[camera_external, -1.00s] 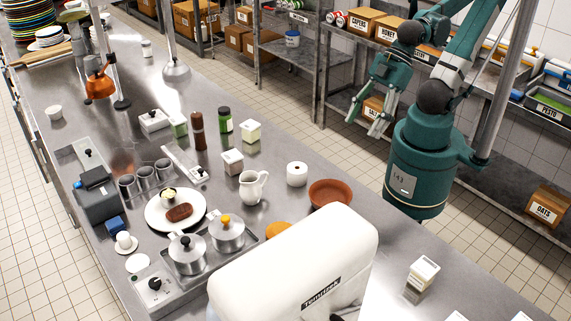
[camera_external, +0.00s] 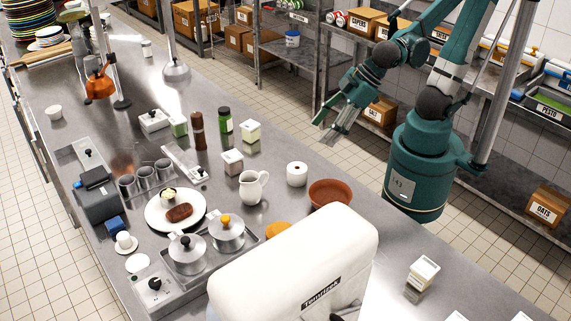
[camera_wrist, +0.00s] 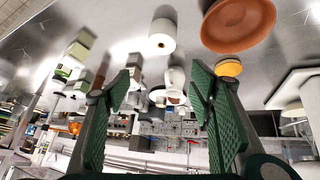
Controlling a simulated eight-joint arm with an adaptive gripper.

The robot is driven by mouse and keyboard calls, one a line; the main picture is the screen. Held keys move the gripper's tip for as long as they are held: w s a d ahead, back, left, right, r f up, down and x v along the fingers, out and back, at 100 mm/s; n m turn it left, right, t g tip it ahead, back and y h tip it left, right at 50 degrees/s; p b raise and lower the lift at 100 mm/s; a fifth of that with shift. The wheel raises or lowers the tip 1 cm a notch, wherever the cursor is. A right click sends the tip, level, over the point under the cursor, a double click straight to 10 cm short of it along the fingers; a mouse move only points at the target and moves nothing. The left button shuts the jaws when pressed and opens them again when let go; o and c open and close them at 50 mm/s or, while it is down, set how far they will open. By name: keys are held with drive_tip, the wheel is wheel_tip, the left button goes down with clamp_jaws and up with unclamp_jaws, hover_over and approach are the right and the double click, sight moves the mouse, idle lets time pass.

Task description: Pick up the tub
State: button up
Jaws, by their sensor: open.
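Several small square tubs stand on the steel counter, and I cannot tell which one is meant. One green-sided tub (camera_external: 178,126) with a pale lid is left of the pepper mill. A pale-topped tub (camera_external: 250,131) is right of the green jar, and a brownish one (camera_external: 232,162) is nearer the jug. Another white-lidded tub (camera_external: 423,273) stands alone at lower right. In the wrist view, a green-and-white tub (camera_wrist: 81,46) shows at left. My gripper (camera_external: 336,134) is open and empty, above the counter's far edge; its green-padded fingers (camera_wrist: 162,92) are apart in the wrist view.
A white cylinder (camera_external: 297,174), a terracotta bowl (camera_external: 329,193) and a white jug (camera_external: 252,187) stand near my gripper's side of the counter. A large white appliance (camera_external: 300,265) fills the front. Pots (camera_external: 187,254) and a plate (camera_external: 160,219) are further left.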

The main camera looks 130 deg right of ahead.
drive_tip(key=w+d+f+m+g+h+b, duration=0.1)
drive_tip(key=w+d+f+m+h, duration=0.15)
drive_tip(key=d, duration=0.45)
drive_tip(key=w+d+f+m+h+b, duration=0.2)
drive_tip(key=d+f+m, duration=0.15)
drive_tip(key=d, duration=0.35)
drive_tip(key=m+g+h+b, duration=0.3)
drive_tip(key=m+h, duration=0.2)
approach(254, 126)
drive_tip(key=x, duration=0.3)
drive_tip(key=shift+w+y, duration=0.25)
drive_tip(key=shift+w, duration=0.1)
drive_tip(key=shift+s+d+f+m, duration=0.25)
drive_tip(key=shift+d+m, duration=0.25)
drive_tip(key=shift+d, duration=0.15)
drive_tip(key=shift+b+x, duration=0.35)
drive_tip(key=shift+x, duration=0.95)
drive_tip(key=shift+d, duration=0.15)
drive_tip(key=shift+b+x, duration=0.75)
drive_tip(key=shift+x, duration=1.75)
drive_tip(key=shift+c, duration=0.5)
drive_tip(key=c, duration=1)
